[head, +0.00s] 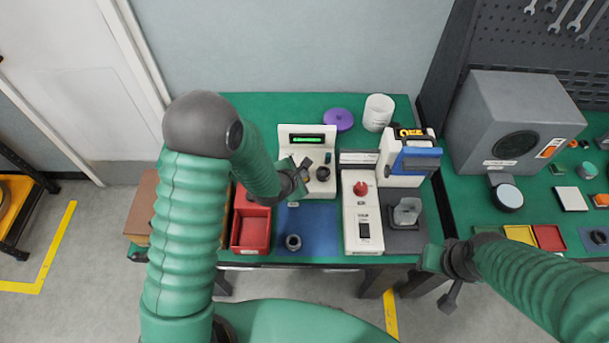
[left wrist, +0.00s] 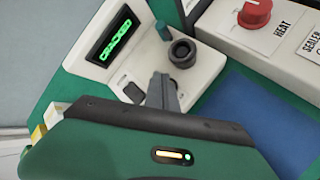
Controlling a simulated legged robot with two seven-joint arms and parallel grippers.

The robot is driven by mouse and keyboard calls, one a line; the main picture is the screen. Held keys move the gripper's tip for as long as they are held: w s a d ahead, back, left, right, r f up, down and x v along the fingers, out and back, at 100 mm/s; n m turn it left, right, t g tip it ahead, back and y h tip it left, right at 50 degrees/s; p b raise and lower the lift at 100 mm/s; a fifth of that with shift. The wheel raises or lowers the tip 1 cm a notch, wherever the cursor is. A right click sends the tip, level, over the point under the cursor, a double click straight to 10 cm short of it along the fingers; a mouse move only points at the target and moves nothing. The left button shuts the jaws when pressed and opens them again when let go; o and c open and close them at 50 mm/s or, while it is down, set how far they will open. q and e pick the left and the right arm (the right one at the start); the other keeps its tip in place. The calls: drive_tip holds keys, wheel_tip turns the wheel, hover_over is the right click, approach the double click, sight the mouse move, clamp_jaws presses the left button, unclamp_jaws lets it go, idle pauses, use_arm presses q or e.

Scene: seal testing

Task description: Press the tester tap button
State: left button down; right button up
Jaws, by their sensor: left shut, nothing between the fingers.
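The cream tester (head: 290,133) stands on the green bench, its display lit with green text; it also shows in the left wrist view (left wrist: 100,78). On its face are a dark square button (left wrist: 133,92), a black round socket (left wrist: 182,52) and a small teal knob (left wrist: 162,30). My left gripper (head: 304,164) is shut and empty over the tester's front. In the left wrist view its fingertips (left wrist: 163,82) appear beside the dark button, below the socket; contact cannot be told. My right gripper (head: 450,298) hangs near the bench's front right, away from the tester; its jaws are unclear.
The heat sealer (head: 350,215) with a red knob stands right of the tester. A red bin (head: 251,232) is at the front left. A dark ring (head: 293,242) lies on the blue mat (head: 321,220). A purple disc (head: 338,119) and white cup (head: 378,112) are behind.

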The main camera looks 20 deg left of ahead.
use_arm(q)
drive_tip(key=shift+r, duration=0.2)
wheel_tip(320, 180, up, 5)
drive_tip(key=p, duration=0.4)
drive_tip(key=shift+r, duration=0.1)
idle(0.4)
idle(0.3)
drive_tip(key=s+a+r+m+g, duration=0.1)
drive_tip(key=s+r+m+g, duration=0.2)
drive_tip(key=s+m, duration=0.7)
drive_tip(key=s+a+r+m+g+y, duration=0.1)
drive_tip(key=s+r+m, duration=0.4)
drive_tip(key=s+m, duration=0.6)
drive_tip(key=a+m+g, duration=0.1)
drive_tip(key=m+g, duration=0.1)
drive_tip(key=m, duration=0.2)
drive_tip(key=shift+s+r+g, duration=0.15)
drive_tip(key=shift+r+g, duration=0.05)
drive_tip(key=shift+g, duration=0.1)
